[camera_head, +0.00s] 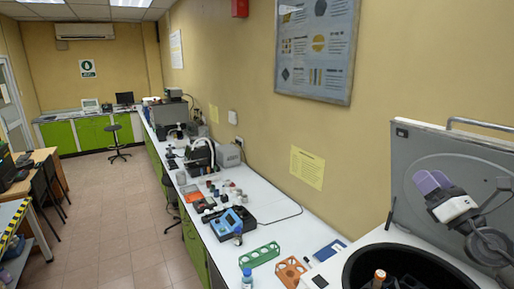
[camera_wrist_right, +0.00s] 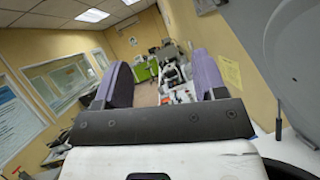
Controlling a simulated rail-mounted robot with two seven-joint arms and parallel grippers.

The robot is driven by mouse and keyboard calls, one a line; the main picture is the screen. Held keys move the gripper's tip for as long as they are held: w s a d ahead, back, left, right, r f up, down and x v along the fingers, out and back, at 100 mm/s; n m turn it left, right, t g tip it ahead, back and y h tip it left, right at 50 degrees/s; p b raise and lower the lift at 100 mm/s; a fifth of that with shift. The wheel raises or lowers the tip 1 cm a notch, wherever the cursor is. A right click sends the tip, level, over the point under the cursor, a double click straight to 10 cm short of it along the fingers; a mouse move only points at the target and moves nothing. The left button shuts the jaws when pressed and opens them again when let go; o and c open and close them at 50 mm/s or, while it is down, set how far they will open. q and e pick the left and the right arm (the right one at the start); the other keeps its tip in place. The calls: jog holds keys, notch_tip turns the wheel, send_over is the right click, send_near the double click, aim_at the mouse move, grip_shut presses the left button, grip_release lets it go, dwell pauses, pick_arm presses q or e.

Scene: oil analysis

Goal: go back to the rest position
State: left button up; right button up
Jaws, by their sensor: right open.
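My right gripper (camera_head: 432,182) is raised in front of the open grey lid of a machine at the right of the head view. Its purple fingers stand apart with nothing between them; they also show spread and empty in the right wrist view (camera_wrist_right: 162,82). It is above the machine's black round bowl (camera_head: 425,262) and touches nothing that I can see. My left gripper is not in view.
The open lid (camera_head: 405,150) stands close behind my right arm. An orange-capped bottle (camera_head: 379,276) is in the bowl. A green rack (camera_head: 260,255), an orange rack (camera_head: 290,271) and a blue device (camera_head: 232,220) sit on the white bench.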

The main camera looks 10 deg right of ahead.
notch_tip(320, 180, up, 4)
jog(key=s+m+t+h, duration=0.2)
jog(key=s+m+h, duration=0.1)
jog(key=m+h, duration=0.8)
jog(key=s+a+f+m+g+y+p, duration=0.1)
jog(key=s+a+f+m+g, duration=0.4)
jog(key=f, duration=0.3)
jog(key=s+a+f+m+g+y+p, duration=0.1)
jog(key=s+a+f+m+g+p, duration=0.1)
jog(key=a+f+m+g, duration=0.45)
jog(key=s+a+f+m+g+p, duration=0.15)
jog(key=s+a+f+m, duration=0.25)
jog(key=f+m, duration=0.5)
jog(key=s+a+f+m+g+y+p, duration=0.1)
jog(key=s+a+f+g, duration=0.3)
jog(key=s+f, duration=0.6)
jog(key=s+a+f+g+y+p, duration=0.3)
jog(key=s+f, duration=0.7)
jog(key=s, duration=0.7)
jog(key=shift+a+f+m+g+y+p, duration=0.4)
jog(key=shift+a+g, duration=0.4)
jog(key=shift+a, duration=0.25)
jog(key=shift+d, duration=0.1)
